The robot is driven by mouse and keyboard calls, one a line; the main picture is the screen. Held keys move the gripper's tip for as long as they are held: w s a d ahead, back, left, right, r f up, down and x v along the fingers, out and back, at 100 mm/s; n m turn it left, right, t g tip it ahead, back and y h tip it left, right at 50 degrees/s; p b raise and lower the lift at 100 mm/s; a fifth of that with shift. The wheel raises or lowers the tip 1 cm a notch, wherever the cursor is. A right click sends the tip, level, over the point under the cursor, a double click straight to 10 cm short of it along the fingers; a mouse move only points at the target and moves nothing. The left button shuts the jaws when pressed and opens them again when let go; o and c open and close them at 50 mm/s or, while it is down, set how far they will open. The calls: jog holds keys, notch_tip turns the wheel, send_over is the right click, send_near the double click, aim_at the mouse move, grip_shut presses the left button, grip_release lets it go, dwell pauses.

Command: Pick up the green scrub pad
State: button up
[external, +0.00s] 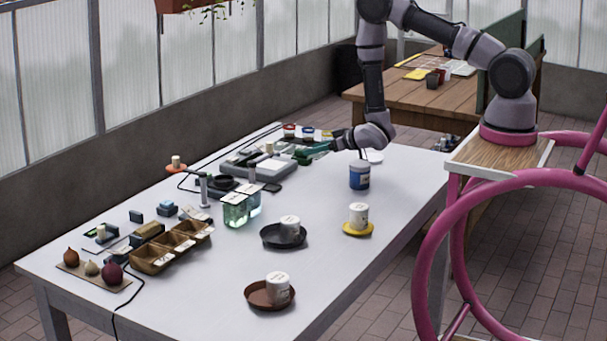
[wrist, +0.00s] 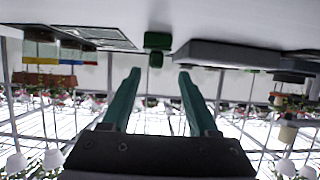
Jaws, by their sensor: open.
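A dark green block (wrist: 157,40), which looks like the scrub pad, lies on the white table in the upside-down wrist view. A smaller dark green piece (wrist: 156,59) shows right beside it; I cannot tell whether they touch. My gripper (wrist: 159,72) has its two teal fingers apart with nothing between them. The block lies ahead of the fingertips, roughly in line with the gap. In the external view my gripper (external: 309,151) is low over the far part of the table, beside a grey tray-like device. The pad is not clear there, close to or behind the fingers.
The grey device (wrist: 225,55) lies close beside the green block in the wrist view. A blue jar (external: 359,177) stands in front of my wrist. Red and dark round items (external: 290,130) lie beyond the gripper. Bare tabletop (external: 350,265) shows at the front right.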

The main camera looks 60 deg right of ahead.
aim_at(301, 150)
jog(key=shift+d+x, duration=0.15)
jog(key=shift+x, duration=1.4)
jog(key=shift+d+x, duration=0.15)
jog(key=shift+x, duration=1.35)
grip_shut()
jog(key=shift+r, duration=0.15)
